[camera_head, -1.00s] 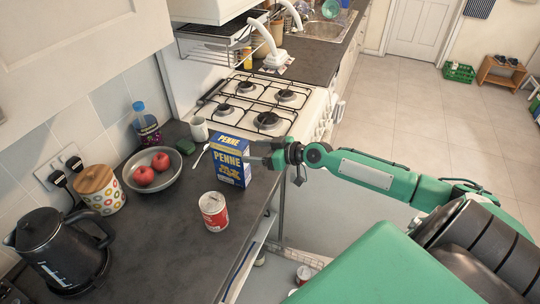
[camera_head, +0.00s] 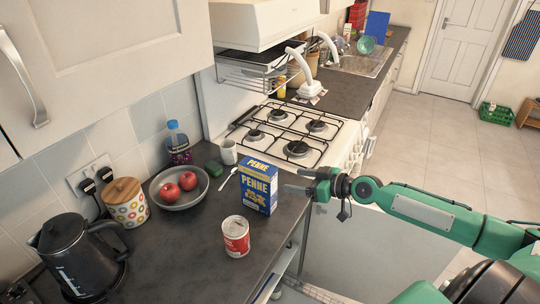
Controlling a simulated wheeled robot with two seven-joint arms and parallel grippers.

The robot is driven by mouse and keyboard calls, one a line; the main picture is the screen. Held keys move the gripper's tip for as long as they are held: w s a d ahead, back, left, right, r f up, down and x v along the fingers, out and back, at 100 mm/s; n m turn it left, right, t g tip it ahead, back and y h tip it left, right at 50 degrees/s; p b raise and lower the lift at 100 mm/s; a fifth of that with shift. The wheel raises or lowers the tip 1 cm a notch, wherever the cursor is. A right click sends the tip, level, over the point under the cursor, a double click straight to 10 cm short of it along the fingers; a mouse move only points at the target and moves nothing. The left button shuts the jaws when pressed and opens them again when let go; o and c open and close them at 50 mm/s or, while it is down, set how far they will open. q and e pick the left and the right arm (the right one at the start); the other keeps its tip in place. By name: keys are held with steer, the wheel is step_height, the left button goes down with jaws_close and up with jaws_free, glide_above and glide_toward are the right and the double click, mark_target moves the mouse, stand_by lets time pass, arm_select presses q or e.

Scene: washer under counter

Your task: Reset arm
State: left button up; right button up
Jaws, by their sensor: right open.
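My right gripper (camera_head: 302,190) is at the end of my green right arm (camera_head: 420,208), which comes in from the right. Its fingers point left and are open, with nothing between them. They are just right of the blue penne box (camera_head: 258,188), which stands upright on the dark counter (camera_head: 175,262). A small gap seems to show between the fingertips and the box. My left gripper is out of view.
A red-and-white can (camera_head: 236,237) stands in front of the box. A bowl (camera_head: 182,199) with two red apples, a patterned jar (camera_head: 126,206) and a black kettle (camera_head: 75,258) are to the left. The stove (camera_head: 293,134) is behind. Open floor lies to the right.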

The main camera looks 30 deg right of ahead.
steer(key=s+a+f+n+g, duration=0.2)
steer(key=s+a+f+g, duration=0.4)
steer(key=s+a+f, duration=0.9)
steer(key=s+a+m+g+h, duration=0.1)
steer(key=s+m+g+h, duration=0.35)
steer(key=s, duration=0.95)
step_height(320, 180, down, 32)
steer(key=h, duration=0.3)
steer(key=s+d+f+g, duration=0.1)
steer(key=s+d+f, duration=0.2)
steer(key=s+f, duration=1.5)
steer(key=shift+s+d+f, duration=0.15)
steer(key=shift+s+f, duration=0.25)
steer(key=shift+s, duration=0.35)
